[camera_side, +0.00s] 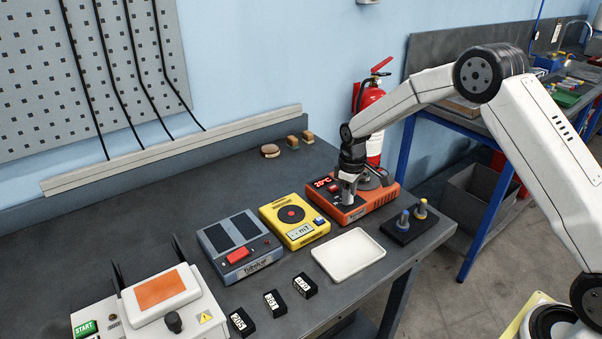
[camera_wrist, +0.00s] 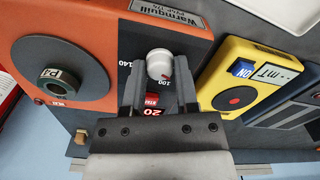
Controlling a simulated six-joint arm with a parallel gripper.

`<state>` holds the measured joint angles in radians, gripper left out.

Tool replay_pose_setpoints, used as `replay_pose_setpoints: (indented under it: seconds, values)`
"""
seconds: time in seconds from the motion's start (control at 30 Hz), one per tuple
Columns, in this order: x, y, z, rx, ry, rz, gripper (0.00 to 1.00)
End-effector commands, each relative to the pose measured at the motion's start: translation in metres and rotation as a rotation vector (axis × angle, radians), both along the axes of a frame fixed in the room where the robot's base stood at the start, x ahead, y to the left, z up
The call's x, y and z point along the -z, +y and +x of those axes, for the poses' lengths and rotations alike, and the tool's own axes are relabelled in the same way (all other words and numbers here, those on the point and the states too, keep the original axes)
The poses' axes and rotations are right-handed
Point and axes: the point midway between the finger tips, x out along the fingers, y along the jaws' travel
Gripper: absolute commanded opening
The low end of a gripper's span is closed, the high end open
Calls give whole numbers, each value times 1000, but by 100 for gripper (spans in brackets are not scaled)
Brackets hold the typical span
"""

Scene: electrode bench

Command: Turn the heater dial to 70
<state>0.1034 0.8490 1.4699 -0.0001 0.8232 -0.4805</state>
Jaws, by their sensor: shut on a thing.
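The orange heater (camera_side: 376,201) stands at the right end of the bench. Its red display (camera_side: 324,183) reads about 20°C. In the wrist view, the heater (camera_wrist: 115,25) fills the upper left, with its round grey plate (camera_wrist: 88,60) at the left. Its white dial (camera_wrist: 159,61) has a small red mark on its lower side, and 140 and 100 are printed close by. My gripper (camera_wrist: 160,76) has its fingers on either side of the dial and is shut on it.
A yellow device (camera_side: 312,233) stands close beside the heater, with a grey device (camera_side: 214,238) beyond. A white tray (camera_side: 348,254) lies in front. A black holder with knobbed pieces (camera_side: 399,239) is at the right. Small black number blocks (camera_side: 273,304) line the front edge.

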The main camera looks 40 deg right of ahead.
Motion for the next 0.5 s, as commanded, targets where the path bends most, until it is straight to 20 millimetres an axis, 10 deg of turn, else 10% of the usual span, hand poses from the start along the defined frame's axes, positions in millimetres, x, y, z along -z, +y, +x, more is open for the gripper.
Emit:
replay_pose_setpoints:
  seconds: [0.03, 0.07, 0.17, 0.5]
  values:
    - [-1, 0, 1, 0, -2, 0, 0]
    - [-1, 0, 1, 1, -2, 0, 44]
    - [-1, 0, 1, 1, -2, 0, 73]
    - [-1, 0, 0, 2, -1, 0, 73]
